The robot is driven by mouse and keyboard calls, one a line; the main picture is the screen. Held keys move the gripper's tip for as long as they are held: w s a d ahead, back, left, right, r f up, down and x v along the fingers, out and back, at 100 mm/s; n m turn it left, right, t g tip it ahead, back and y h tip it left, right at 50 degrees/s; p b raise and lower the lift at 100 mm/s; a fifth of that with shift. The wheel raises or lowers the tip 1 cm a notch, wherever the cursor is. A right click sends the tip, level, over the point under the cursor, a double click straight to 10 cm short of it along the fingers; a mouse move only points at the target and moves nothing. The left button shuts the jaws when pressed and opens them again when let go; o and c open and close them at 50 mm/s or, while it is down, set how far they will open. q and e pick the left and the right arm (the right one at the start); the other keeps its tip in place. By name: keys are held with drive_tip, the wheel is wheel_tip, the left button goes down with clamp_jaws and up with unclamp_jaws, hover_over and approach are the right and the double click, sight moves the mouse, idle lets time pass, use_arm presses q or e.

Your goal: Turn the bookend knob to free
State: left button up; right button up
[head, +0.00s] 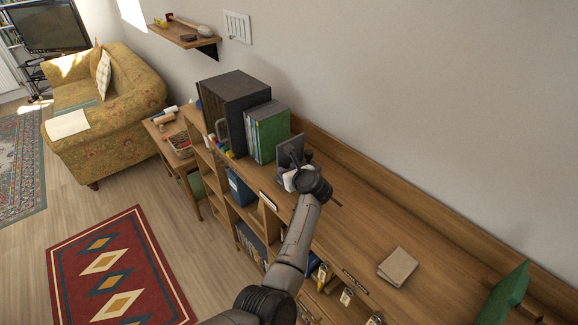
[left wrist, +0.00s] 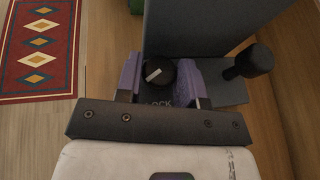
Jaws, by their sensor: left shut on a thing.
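The bookend (head: 290,149) is a dark grey upright plate on the shelf top, at the right end of a row of green-spined cases. In the left wrist view the bookend (left wrist: 190,28) has a flat base with a round black knob (left wrist: 158,73) bearing a white pointer line, which slants up to the right. The letters "OCK" show below the knob, partly hidden. A black round-headed handle (left wrist: 250,62) stands on the base at right. My left gripper (head: 291,179) is at the bookend, its purple fingers shut on either side of the knob. My right gripper is not in view.
Green cases (head: 268,131) and a large dark box (head: 236,104) stand left of the bookend. The top between bookend and booklet is mostly clear.

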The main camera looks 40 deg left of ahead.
use_arm(q)
drive_tip(key=shift+s+r+m+t+h+p, duration=0.15)
drive_tip(key=shift+m+t+h+p, duration=0.6)
drive_tip(key=shift+p, duration=0.6)
drive_tip(key=shift+a+m+t, duration=0.1)
drive_tip(key=shift+m+t, duration=0.25)
drive_tip(key=shift+m, duration=0.1)
drive_tip(key=shift+f, duration=0.2)
drive_tip(key=o, duration=0.9)
